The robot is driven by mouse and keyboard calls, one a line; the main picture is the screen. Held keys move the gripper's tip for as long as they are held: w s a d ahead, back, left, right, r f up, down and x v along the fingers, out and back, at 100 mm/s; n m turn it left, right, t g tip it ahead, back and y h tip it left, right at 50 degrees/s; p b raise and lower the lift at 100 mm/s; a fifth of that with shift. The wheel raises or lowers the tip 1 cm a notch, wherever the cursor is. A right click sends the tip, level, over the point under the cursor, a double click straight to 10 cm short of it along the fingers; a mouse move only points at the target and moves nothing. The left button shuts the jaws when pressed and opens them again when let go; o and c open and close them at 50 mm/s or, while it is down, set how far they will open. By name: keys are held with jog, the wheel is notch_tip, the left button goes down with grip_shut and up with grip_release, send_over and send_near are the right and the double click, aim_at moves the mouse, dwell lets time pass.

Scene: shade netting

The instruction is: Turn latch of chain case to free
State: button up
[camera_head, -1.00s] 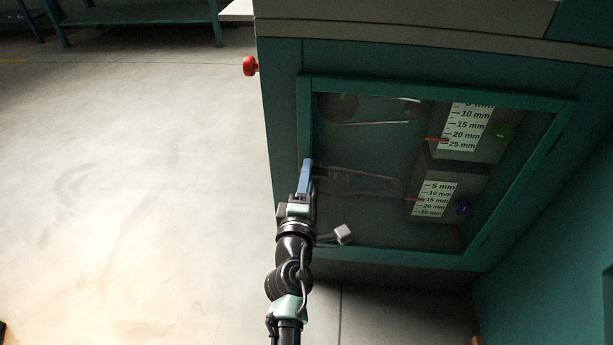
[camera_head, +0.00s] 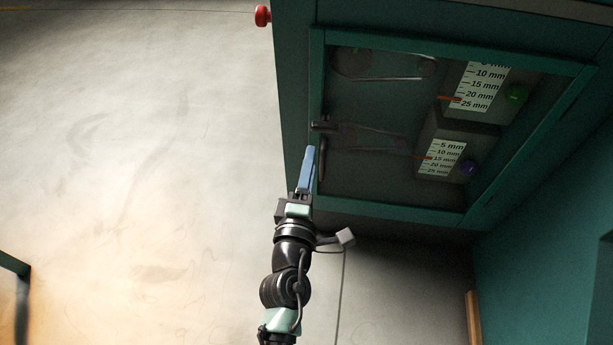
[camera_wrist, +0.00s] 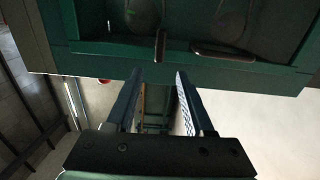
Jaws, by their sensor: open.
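The chain case (camera_head: 292,100) is a teal cabinet with a windowed door at the upper right of the head view. At the window's left edge a short dark latch (camera_head: 322,126) lies across the frame, with a dark upright bar handle (camera_head: 322,165) just below it. In the wrist view the latch (camera_wrist: 160,45) points toward my fingers and the bar handle (camera_wrist: 222,52) is to its right. My gripper (camera_head: 309,150) is open with blue fingers, empty, short of the door edge. In the wrist view the latch is ahead of the gap between the fingertips (camera_wrist: 158,72).
A red button (camera_head: 262,15) sticks out from the case's upper left. Teal panel (camera_head: 545,270) stands at the right. The floor at the left is clear.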

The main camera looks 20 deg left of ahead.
jog(key=shift+v, duration=1.7)
jog(key=w+d+r+m+t+h, duration=0.2)
jog(key=d+r+m, duration=0.25)
jog(key=r, duration=0.65)
jog(key=w+d+r+m+t+h, duration=0.15)
jog(key=d+r+m, duration=0.3)
jog(key=r, duration=0.65)
jog(key=w+d+r+m+t+h, duration=0.1)
jog(key=d+r+m+t+h, duration=0.3)
jog(key=r, duration=0.7)
jog(key=s+d+r+m+t+y, duration=0.1)
jog(key=s+r+m, duration=0.25)
jog(key=r, duration=0.35)
jog(key=s+d+r+m+t+y+p, duration=0.1)
jog(key=s+r+m, duration=0.1)
jog(key=s+r, duration=0.4)
jog(key=s+d+r+m+t+y, duration=0.1)
jog(key=s+r+m, duration=0.2)
jog(key=r, duration=0.6)
notch_tip(320, 180, up, 35)
jog(key=p, duration=3.6)
jog(key=shift+w+f+g, duration=0.2)
jog(key=shift+w+g, duration=0.05)
jog(key=shift+g, duration=0.1)
